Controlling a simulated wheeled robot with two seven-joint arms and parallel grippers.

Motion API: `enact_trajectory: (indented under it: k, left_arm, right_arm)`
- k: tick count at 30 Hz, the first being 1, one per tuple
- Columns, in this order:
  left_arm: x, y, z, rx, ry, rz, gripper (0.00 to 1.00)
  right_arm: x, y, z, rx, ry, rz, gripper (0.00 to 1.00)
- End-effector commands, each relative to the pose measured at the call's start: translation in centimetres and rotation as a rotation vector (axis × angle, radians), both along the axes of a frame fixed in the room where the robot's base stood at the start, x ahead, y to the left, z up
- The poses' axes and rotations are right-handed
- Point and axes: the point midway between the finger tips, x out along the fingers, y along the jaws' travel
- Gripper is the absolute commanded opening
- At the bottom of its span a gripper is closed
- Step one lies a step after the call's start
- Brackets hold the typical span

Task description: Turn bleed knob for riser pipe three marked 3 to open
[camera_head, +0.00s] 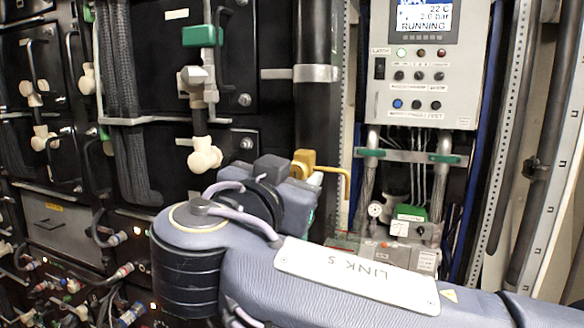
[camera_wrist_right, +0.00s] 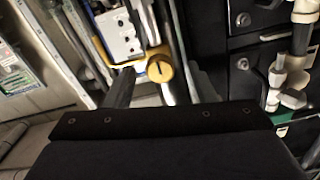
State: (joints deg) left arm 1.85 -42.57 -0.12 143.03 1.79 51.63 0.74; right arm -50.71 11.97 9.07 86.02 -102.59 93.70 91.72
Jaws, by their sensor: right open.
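A brass-yellow bleed knob (camera_head: 303,163) with a bent yellow pipe sits on the black riser pipe (camera_head: 318,115) in the head view, just beyond my right gripper (camera_head: 268,172). No number 3 can be read on it. In the right wrist view the round knob (camera_wrist_right: 160,69) faces the camera. My right gripper (camera_wrist_right: 163,84) is open, one finger on each side of the knob in the picture. I cannot tell whether the fingers touch it. The gripper's body hides the pipe below the knob. My left gripper is not in view.
A control panel (camera_head: 425,90) with a lit screen hangs at the upper right. Green-handled valves (camera_head: 203,36) and white fittings (camera_head: 204,156) stick out from black battery modules at the left. A gauge (camera_head: 375,210) and small boxes sit below the panel.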

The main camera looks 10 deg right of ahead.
Motion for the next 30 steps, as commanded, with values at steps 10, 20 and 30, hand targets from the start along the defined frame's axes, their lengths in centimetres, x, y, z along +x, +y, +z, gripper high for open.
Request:
enact_trajectory:
  k: [10,20,30]
  left_arm:
    - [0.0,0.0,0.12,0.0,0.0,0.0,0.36]
    - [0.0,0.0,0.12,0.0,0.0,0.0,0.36]
    - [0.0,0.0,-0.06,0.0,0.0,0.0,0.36]
  right_arm:
    - [0.42,-0.31,-0.05,0.001,0.001,0.0,0.49]
    - [0.41,-0.29,-0.05,0.001,0.001,0.0,0.06]
    - [0.42,-0.28,-0.12,-0.045,0.032,0.0,0.06]
